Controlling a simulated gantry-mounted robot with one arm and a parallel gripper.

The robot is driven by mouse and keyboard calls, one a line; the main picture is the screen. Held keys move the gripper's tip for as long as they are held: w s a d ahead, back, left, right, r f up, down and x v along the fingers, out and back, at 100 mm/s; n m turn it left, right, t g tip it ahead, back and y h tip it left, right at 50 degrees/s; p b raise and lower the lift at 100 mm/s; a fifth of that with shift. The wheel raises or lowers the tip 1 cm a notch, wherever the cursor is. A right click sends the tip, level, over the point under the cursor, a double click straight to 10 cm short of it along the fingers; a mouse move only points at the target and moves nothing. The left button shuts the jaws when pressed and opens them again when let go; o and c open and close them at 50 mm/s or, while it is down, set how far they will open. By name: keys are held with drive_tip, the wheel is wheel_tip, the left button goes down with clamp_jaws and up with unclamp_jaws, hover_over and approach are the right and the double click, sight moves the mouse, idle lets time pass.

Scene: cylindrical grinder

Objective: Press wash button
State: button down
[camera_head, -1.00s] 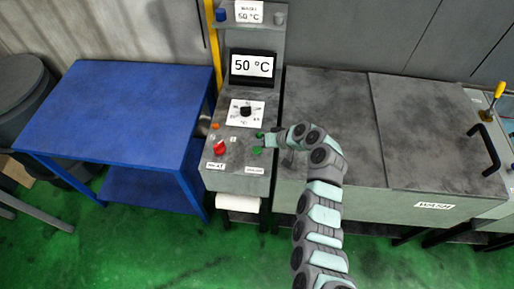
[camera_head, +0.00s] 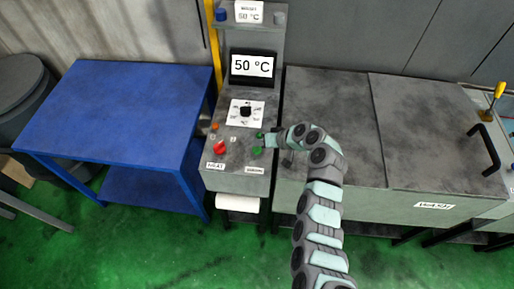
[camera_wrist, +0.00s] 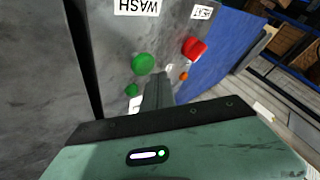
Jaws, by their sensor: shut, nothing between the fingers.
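The control panel (camera_head: 217,178) has a larger green button (camera_head: 257,151) at its front right, above a small white label. In the wrist view this green button (camera_wrist: 143,64) is beside the upside-down label reading WASH (camera_wrist: 137,6). A smaller green button (camera_head: 260,135) sits farther back, and it also shows in the wrist view (camera_wrist: 132,90). My gripper (camera_head: 268,142) is shut and empty at the panel's right side, close to both green buttons. In the wrist view its closed fingers (camera_wrist: 157,88) end beside the green buttons; contact with either cannot be told.
A red knob (camera_head: 221,147) and an orange button (camera_head: 215,126) are on the panel's left. A dial (camera_head: 246,111) and a 50 °C display (camera_head: 252,67) stand behind. A blue table (camera_head: 120,110) is left; a grey wash tank (camera_head: 430,130) is right, under my arm.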

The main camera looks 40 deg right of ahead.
sight(259, 149)
drive_tip(key=shift+f, duration=0.1)
drive_tip(key=shift+f+b, duration=0.35)
drive_tip(key=shift+b, duration=0.2)
drive_tip(key=shift+f+b, duration=0.6)
idle(0.5)
drive_tip(key=shift+r, duration=0.15)
drive_tip(key=shift+r+p, duration=0.4)
drive_tip(key=shift+r, duration=0.5)
drive_tip(key=shift+r+p, duration=0.95)
drive_tip(key=shift+r, duration=1.55)
